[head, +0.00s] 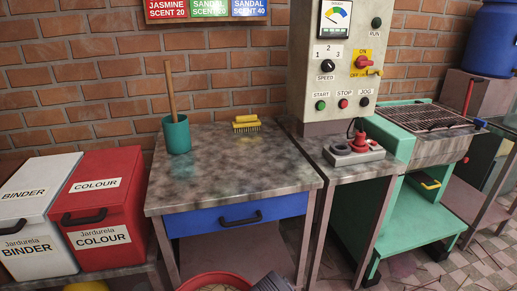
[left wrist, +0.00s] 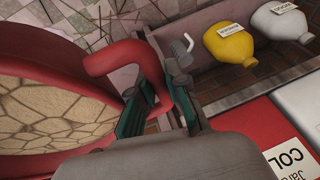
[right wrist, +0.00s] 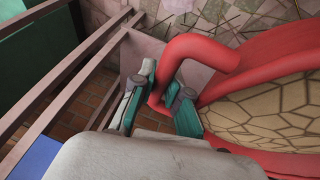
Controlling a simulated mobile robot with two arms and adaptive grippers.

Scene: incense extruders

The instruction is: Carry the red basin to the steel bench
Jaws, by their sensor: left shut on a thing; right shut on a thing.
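The red basin (head: 215,277) shows only its far rim at the bottom edge of the head view. It holds a tan filling with a cracked pattern. In the left wrist view my left gripper (left wrist: 158,88) is shut on one curved red handle of the basin (left wrist: 75,30). In the right wrist view my right gripper (right wrist: 163,98) is shut on the other handle of the basin (right wrist: 285,45). The steel bench (head: 270,165), with a mottled grey top and a blue drawer, stands ahead, beyond the basin. Most of the basin is out of the head view.
A teal cup (head: 177,136) with a stick and a yellow brush (head: 246,123) stand at the bench's back; its front top is clear. A red COLOUR box (head: 100,205) and a white BINDER box (head: 30,215) are left. A control machine (head: 335,70) stands right.

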